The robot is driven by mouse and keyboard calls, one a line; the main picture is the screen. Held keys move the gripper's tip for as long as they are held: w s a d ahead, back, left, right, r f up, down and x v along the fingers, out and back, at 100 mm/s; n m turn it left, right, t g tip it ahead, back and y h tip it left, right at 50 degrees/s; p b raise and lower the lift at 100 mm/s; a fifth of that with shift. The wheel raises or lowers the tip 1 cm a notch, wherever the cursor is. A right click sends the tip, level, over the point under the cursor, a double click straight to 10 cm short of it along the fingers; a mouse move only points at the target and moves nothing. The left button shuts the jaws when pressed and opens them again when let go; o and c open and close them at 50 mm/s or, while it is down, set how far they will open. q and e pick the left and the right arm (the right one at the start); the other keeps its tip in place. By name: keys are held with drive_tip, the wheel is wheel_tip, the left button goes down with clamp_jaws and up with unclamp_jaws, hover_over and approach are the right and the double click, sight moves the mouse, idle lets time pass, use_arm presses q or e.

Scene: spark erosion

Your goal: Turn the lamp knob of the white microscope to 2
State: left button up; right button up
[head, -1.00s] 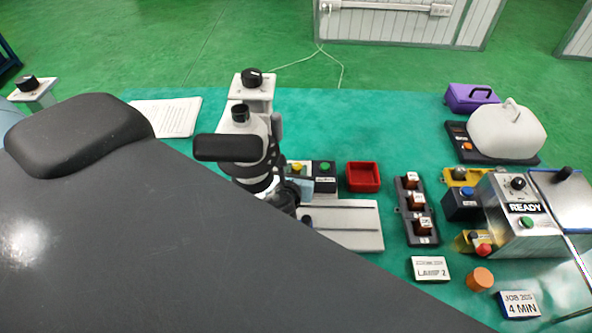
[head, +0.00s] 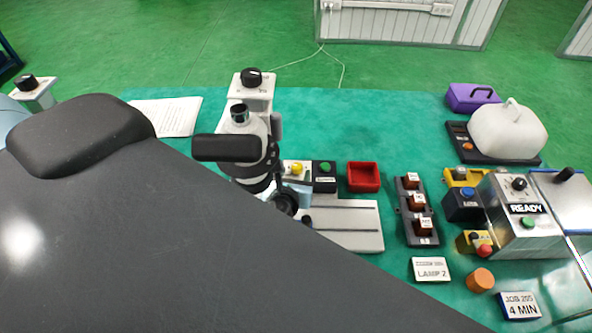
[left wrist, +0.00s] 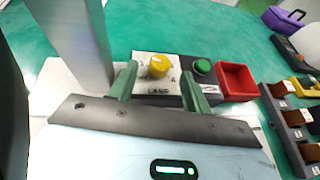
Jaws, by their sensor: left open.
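The white microscope (head: 258,97) stands left of the middle in the head view, with its pale base plate (head: 350,228) in front. The yellow lamp knob (head: 297,169) sits on a white box behind that plate. In the left wrist view the knob (left wrist: 158,66) is above a LAMP label; its setting is too small to read. My left gripper (left wrist: 158,80) is open, its two green fingers either side of and just short of the knob. In the head view the gripper (head: 300,186) is mostly hidden by dark parts. My right gripper is not in view.
A black box with a green button (head: 324,167) and a red tray (head: 363,177) stand right of the knob. A rack of brown blocks (head: 417,205) is further right. A card reading LAMP 2 (head: 430,269) lies in front. A grey pillar (left wrist: 75,40) rises close left of the fingers.

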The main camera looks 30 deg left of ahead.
use_arm(q)
drive_tip(key=v, duration=0.5)
